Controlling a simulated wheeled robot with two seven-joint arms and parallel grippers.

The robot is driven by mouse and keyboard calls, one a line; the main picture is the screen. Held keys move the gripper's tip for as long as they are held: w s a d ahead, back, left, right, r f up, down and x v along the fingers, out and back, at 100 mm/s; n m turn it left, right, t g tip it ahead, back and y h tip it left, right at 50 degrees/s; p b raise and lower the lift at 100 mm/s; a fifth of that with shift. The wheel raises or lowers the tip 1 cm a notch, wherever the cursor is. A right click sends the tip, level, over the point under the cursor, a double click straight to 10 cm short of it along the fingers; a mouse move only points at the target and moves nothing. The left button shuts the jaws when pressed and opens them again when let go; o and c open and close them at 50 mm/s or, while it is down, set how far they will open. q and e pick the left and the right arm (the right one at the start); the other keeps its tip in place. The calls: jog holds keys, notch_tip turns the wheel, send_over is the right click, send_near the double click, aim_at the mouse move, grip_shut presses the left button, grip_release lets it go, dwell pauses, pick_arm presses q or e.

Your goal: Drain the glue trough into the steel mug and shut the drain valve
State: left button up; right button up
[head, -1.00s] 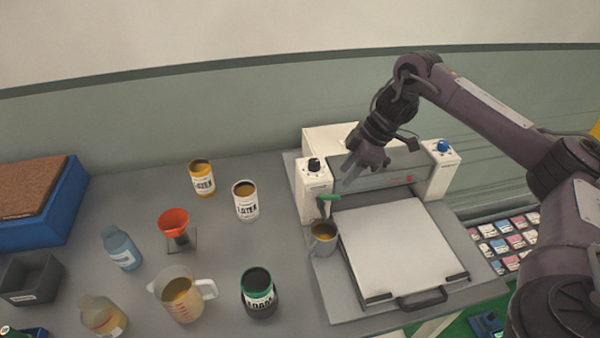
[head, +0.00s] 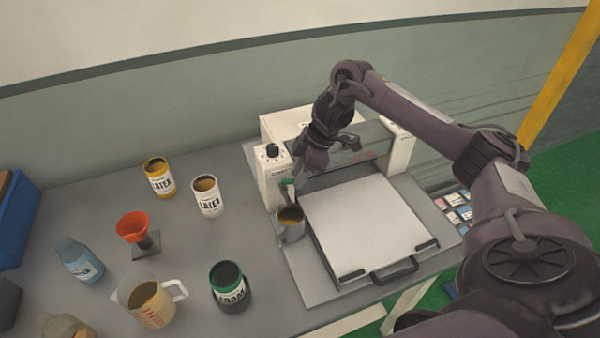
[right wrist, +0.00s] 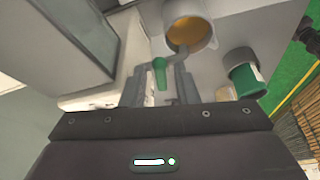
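The steel mug (head: 292,230) stands under the drain spout at the machine's left front corner, with amber glue in it. It also shows in the right wrist view (right wrist: 188,28), with the grey spout over its mouth. The green drain valve handle (head: 287,186) is beside the spout, partly hidden by my right gripper (head: 296,188) in the head view. In the right wrist view the handle (right wrist: 160,72) lies between my two fingers, with gaps visible at both sides. The glue inside the trough is hidden. My left gripper is out of view.
The white machine (head: 370,225) has a flat plate and front handle right of the mug. Two latex tins (head: 207,197), an orange funnel (head: 133,228), a measuring jug (head: 150,303) and a green-rimmed tin (head: 230,288) stand to the left. Bench between them is clear.

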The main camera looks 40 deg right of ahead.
jog(key=shift+a, duration=0.1)
jog(key=c, duration=0.4)
grip_shut()
jog(key=shift+r+p, duration=0.15)
jog(key=shift+p, duration=0.15)
jog(key=n+p, duration=0.1)
jog(key=p, duration=0.1)
jog(key=w+n+g+p, duration=0.1)
jog(key=n, duration=0.1)
jog(key=shift+d+p, duration=0.2)
jog(key=shift+p, duration=0.15)
jog(key=o, duration=0.6)
grip_release()
